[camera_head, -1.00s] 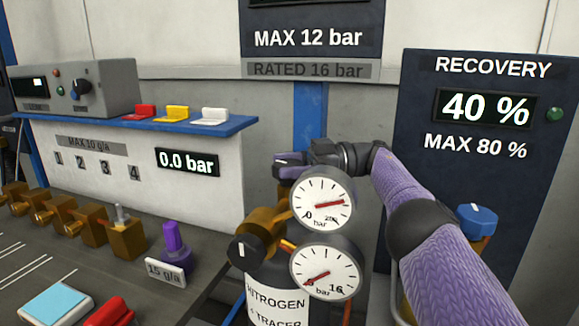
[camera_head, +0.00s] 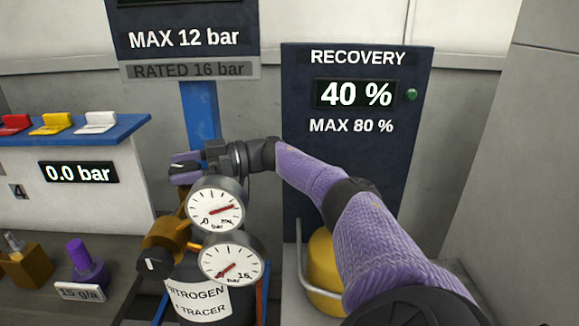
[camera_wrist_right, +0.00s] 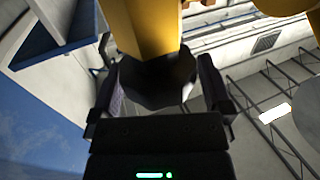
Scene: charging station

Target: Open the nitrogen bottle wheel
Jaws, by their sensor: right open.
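My right gripper (camera_head: 184,167) is at the top of the bottle, behind the upper gauge. In the right wrist view its open fingers (camera_wrist_right: 160,88) stand on either side of a dark faceted piece, apparently the wheel (camera_wrist_right: 155,80), under a brass body (camera_wrist_right: 145,28). Finger contact cannot be told. My left gripper is out of view.
A navy recovery panel (camera_head: 358,180) reading 40 % stands behind my right arm, with a yellow cylinder (camera_head: 322,270) below. At left are a blue shelf (camera_head: 70,132) with coloured switches, a 0.0 bar display (camera_head: 78,172) and a purple knob (camera_head: 82,258).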

